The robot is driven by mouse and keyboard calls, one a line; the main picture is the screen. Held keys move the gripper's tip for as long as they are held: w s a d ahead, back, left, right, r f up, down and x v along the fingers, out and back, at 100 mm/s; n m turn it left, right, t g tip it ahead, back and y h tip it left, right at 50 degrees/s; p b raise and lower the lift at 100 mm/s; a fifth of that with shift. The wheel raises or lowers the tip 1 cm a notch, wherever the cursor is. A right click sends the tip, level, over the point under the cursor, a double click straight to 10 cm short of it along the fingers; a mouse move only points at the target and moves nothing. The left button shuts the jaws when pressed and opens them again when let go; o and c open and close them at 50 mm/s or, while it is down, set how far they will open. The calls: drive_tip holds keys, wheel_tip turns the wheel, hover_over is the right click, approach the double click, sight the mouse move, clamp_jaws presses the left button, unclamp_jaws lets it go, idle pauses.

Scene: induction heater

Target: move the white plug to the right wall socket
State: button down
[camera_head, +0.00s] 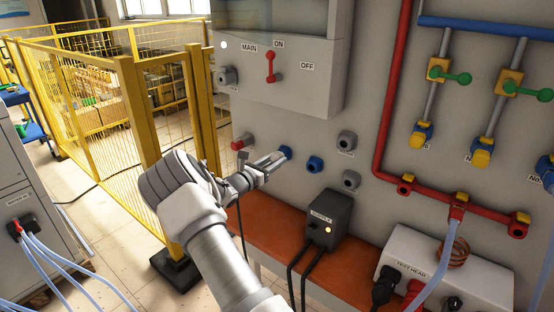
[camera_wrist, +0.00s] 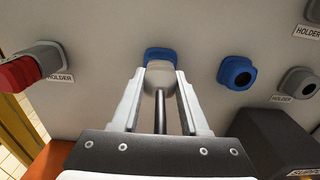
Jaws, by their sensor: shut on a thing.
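The white plug (camera_wrist: 158,75) sits between the two fingers of my gripper (camera_wrist: 159,86) in the wrist view, and the fingers are shut on it. Its front end is at the left blue wall socket (camera_wrist: 160,52); how deep it sits in it cannot be told. A grey cable runs back from the plug between the fingers. In the head view, my gripper (camera_head: 270,162) points at the left blue socket (camera_head: 286,152), and the plug is mostly hidden. The right wall socket (camera_head: 315,164) is blue and empty; it shows right of my gripper in the wrist view (camera_wrist: 237,73).
A red plug (camera_head: 240,144) is in a grey holder at the left. Two grey holders (camera_head: 347,140) (camera_head: 351,180) are on the wall at the right. A dark box (camera_head: 329,217) with an orange light stands on the brown bench below. A yellow fence (camera_head: 130,105) is at the left.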

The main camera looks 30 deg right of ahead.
sight(272, 162)
drive_tip(key=shift+a, duration=0.15)
drive_tip(key=shift+p+v, duration=0.6)
drive_tip(key=shift+v, duration=2.25)
drive_tip(key=shift+s, duration=0.2)
